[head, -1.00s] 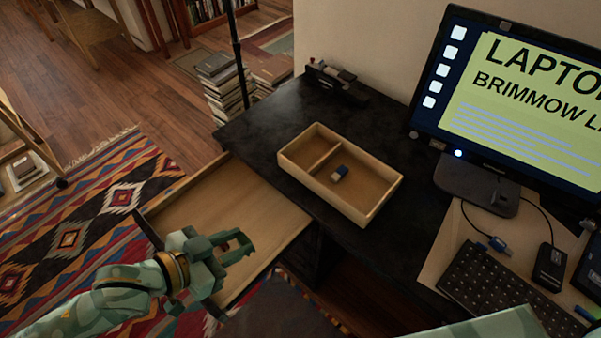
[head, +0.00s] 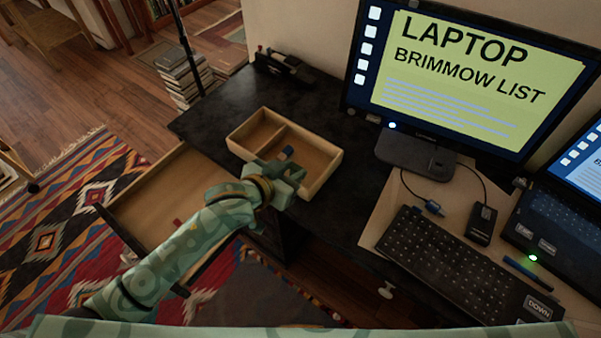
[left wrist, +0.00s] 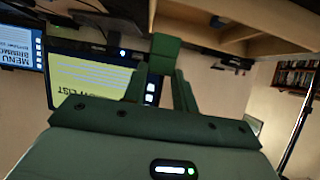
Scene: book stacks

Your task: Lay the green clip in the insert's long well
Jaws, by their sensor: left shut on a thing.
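The wooden insert (head: 318,182) sits on the black desk, with a divider making a smaller left well and a larger right well. My left gripper (head: 289,170) is above the insert's near side, at the right well. In the left wrist view it is shut on a green block (left wrist: 165,54), which looks like the green clip. In the head view the clip is hard to tell from the green fingers. My right gripper is not in view.
An open wooden drawer (head: 160,195) sticks out below the desk's left side, with a small red thing in it. A monitor (head: 450,75), keyboard (head: 435,260) and laptop (head: 575,215) fill the right. A dark desk organiser (head: 280,65) stands behind the insert.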

